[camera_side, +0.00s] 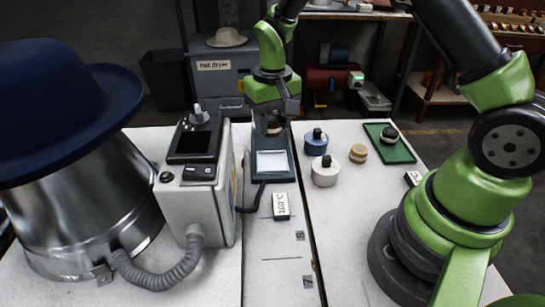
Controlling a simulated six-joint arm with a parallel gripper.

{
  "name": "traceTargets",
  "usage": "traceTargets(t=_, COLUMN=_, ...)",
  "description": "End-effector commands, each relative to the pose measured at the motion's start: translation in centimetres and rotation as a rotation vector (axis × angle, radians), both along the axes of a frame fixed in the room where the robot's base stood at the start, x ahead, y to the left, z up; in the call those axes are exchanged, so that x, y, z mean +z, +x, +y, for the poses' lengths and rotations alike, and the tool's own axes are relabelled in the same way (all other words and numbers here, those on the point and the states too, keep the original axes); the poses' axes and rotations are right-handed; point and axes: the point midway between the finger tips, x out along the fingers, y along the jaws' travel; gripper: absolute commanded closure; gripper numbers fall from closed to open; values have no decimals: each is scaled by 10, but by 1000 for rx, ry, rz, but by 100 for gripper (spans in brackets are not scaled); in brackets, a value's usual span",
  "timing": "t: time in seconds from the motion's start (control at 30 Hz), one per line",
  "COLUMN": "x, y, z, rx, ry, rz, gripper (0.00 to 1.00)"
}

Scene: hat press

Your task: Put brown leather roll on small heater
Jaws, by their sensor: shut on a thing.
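My gripper (274,122) points down in the middle of the table and is shut on a small brown thing (274,128), likely the brown leather roll. The jaws hide much of it. It appears at the back of a dark-framed unit with a pale square plate (271,162), likely the small heater, which has a black cable at its side. I cannot tell whether the held thing touches it. A tan-brown round piece (358,153) stands apart on the table to the right.
A blue-lidded pot (316,141) and a white pot (324,171) stand right of the heater. A green tray (390,144) holds a dark round piece. A grey control box (205,180) and a metal drum with a blue hat (60,95) fill the left. A labelled white block (281,206) lies in front.

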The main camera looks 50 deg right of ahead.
Motion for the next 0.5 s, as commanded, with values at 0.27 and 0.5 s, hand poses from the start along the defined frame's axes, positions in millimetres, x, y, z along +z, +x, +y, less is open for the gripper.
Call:
traceTargets(t=0.27, x=-42, y=-1, z=0, rx=-1, ry=0, rz=2, gripper=80)
traceTargets(t=0.5, x=-76, y=-1, z=-1, rx=0, ry=0, rz=3, gripper=80)
